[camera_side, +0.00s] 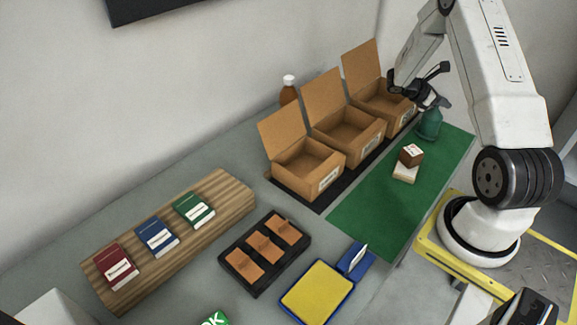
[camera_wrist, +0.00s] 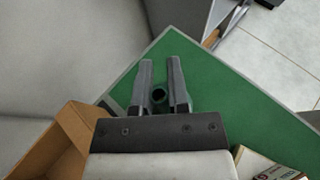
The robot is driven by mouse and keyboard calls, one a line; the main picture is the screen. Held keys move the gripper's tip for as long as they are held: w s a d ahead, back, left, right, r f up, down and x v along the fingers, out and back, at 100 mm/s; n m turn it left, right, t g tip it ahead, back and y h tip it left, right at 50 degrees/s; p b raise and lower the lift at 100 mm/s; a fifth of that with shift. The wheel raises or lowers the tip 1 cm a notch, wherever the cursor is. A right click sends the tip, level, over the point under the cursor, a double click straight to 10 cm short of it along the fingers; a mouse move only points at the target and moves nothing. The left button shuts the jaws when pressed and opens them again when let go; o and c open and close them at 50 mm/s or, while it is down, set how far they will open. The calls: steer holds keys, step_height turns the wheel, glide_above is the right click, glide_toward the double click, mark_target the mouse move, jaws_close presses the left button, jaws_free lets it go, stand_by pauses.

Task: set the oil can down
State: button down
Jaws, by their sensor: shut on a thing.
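The oil can (camera_side: 429,124) is dark teal green with a rounded body. It is upright at the far end of the green mat (camera_side: 375,205). My gripper (camera_side: 436,101) is at the top of the oil can and shut on it. In the wrist view my gripper (camera_wrist: 160,65) has its two fingers on either side of the can's dark round top (camera_wrist: 158,95). The mat (camera_wrist: 215,80) lies beneath. I cannot tell whether the can's base touches the mat.
Open cardboard boxes (camera_side: 308,168) stand in a row left of the mat. A small brown block (camera_side: 411,155) sits on a pale block (camera_side: 405,174) on the mat. A brown bottle (camera_side: 288,92) stands behind the boxes. The near half of the mat is clear.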

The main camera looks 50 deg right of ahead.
steer(key=c, duration=0.6)
jaws_free()
steer(key=shift+f, duration=0.1)
steer(key=shift+w+r, duration=0.1)
steer(key=shift+r, duration=0.1)
steer(key=v, duration=1.1)
steer(key=shift+w+a, duration=0.3)
steer(key=shift+a, duration=0.05)
